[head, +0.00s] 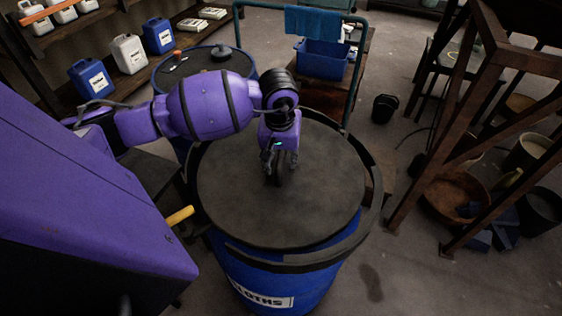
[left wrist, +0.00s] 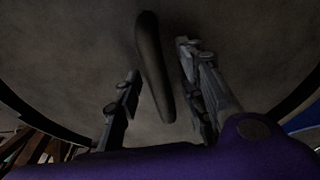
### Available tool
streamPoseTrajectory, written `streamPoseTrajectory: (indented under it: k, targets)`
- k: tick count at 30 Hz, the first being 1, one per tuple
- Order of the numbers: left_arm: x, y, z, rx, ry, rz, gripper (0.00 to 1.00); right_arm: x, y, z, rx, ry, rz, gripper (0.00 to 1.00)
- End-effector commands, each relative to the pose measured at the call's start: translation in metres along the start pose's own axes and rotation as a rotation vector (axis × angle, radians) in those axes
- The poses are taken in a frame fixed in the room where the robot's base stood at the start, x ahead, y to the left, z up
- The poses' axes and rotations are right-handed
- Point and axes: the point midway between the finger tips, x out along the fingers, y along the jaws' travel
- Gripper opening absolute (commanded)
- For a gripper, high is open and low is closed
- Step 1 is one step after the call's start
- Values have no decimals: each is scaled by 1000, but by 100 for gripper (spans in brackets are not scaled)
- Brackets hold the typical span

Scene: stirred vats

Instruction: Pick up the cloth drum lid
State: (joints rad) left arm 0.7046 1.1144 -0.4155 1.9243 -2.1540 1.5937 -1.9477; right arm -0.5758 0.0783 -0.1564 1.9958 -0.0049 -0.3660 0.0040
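The cloth drum (head: 330,272) is blue, with a white label ending in "LOTHS", and stands upright in the head view. Its round dark grey lid (head: 230,205) lies on top, and a blue strip shows between the lid and the black rim at the front right. My left gripper (head: 279,168) points down over the middle of the lid. In the left wrist view, the lid's dark bar handle (left wrist: 152,60) lies between the two spread fingers of my left gripper (left wrist: 158,75), with a gap on each side. My right gripper is out of view.
A second blue drum (head: 165,78) stands behind left, near a shelf with blue and white jugs (head: 129,54). A cart with a blue bin (head: 321,60) is behind. A brown wooden frame (head: 462,120) stands right. Floor is clear at front right.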

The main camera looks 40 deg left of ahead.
Motion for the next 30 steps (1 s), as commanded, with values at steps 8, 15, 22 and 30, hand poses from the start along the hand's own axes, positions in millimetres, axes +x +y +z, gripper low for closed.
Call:
streamPoseTrajectory:
  k: [8, 15, 22, 30]
  targets:
    - [0, 0, 0, 0, 1, 0, 7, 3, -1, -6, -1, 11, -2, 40]
    - [0, 0, 0, 1, 1, 0, 0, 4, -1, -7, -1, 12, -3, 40]
    - [-2, 1, -2, 1, 5, 2, 0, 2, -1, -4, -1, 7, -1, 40]
    - [-6, 1, -3, 0, 7, 4, 0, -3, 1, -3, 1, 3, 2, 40]
